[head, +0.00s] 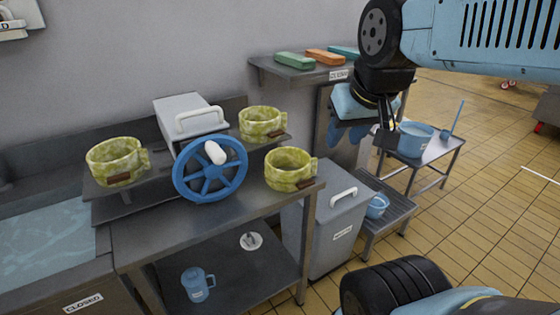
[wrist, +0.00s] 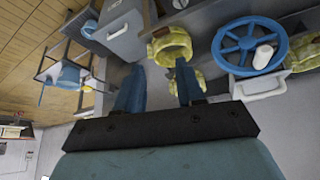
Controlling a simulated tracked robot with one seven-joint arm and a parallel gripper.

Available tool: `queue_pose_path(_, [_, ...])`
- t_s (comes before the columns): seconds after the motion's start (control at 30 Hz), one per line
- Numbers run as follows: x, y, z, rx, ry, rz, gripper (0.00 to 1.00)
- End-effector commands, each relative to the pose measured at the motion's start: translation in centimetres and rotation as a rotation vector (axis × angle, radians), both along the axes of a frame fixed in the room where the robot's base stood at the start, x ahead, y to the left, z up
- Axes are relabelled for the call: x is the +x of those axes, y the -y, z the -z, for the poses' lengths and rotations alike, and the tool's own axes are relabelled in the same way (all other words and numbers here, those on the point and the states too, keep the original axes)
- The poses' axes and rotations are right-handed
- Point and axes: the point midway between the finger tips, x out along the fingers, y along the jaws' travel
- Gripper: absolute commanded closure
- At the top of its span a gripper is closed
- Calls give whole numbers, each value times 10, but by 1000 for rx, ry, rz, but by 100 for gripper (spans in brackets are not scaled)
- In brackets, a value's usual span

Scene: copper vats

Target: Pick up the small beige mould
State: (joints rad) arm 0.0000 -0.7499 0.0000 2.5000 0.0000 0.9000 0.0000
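No thing that is plainly a small beige mould stands out. The closest are three yellow-green marbled, ring-shaped vessels with side lugs and brown tags. One is at the left (head: 112,158), one at the back (head: 260,121) and one at the front right (head: 289,166) of the steel bench. My gripper (wrist: 159,68) is open and empty in the wrist view, its two blue fingers spread apart. One marbled vessel (wrist: 171,42) shows beyond the fingertips; another is partly hidden behind the right finger.
A blue handwheel (head: 210,170) and grey lidded box (head: 190,116) stand among the vessels. A wall shelf (head: 300,73) holds coloured blocks. A grey bin (head: 334,220), a step and a small table with a blue pot (head: 415,140) stand right. Tiled floor beyond is open.

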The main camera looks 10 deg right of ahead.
Motion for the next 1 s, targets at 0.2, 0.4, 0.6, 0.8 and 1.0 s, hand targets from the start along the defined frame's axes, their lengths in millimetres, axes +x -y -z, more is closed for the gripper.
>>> queue_pose_path(0.2, [0, 0, 0, 0, 0, 0, 62])
queue_pose_path(0.4, [6, 0, -1, 13, -12, 8, 62])
queue_pose_path(0.6, [39, 8, 3, 78, -81, 66, 62])
queue_pose_path(0.8, [86, 12, 16, 148, -177, 162, 62])
queue_pose_path(1.0, [133, 16, 38, 189, -271, 272, 62])
